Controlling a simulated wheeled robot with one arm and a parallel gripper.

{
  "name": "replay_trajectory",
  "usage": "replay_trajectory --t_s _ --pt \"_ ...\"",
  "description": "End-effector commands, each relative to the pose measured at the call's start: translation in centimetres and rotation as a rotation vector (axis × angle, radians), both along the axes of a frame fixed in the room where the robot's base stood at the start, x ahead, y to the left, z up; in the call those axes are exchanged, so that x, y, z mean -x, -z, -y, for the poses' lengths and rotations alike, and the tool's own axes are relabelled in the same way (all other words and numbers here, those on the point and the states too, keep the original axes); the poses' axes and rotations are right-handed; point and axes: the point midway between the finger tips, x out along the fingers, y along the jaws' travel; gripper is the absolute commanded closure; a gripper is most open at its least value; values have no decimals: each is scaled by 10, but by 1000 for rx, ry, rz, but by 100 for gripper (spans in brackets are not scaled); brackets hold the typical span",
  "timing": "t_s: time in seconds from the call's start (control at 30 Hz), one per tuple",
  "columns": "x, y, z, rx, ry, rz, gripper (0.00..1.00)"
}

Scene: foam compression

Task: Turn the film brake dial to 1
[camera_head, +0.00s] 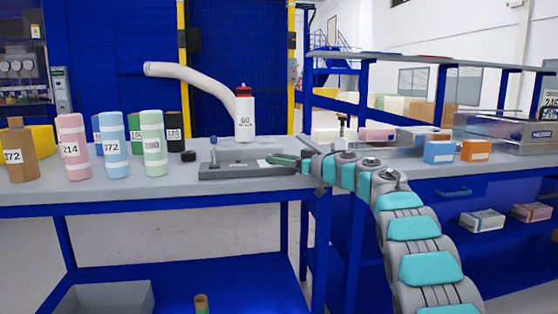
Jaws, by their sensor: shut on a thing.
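A flat dark grey device (235,172) lies on the workbench, with a small blue-topped post (213,150) near its left end and a white label. I take it to be the film brake. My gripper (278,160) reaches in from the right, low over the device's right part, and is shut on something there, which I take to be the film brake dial. The fingers hide the dial, so its number and pointer cannot be read.
A white bottle (244,118) with a red cap and a pale curved tube stand behind the device. Pink (73,146), blue (115,146) and green (152,144) cylinders stand left. An orange box (476,150) lies on the right bench.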

Motion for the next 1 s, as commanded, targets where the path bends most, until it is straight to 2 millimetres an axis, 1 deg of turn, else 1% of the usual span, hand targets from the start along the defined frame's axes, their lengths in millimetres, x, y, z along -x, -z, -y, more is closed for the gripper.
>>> replay_trajectory --t_s 0.67,0.7,0.93,1.0 --pt "0 -4 1 -4 -21 5 100" --pt "-1 -4 1 -4 -21 5 50" --pt "-1 -2 1 -3 -23 3 24" --pt "-1 -2 1 -2 -23 2 23"
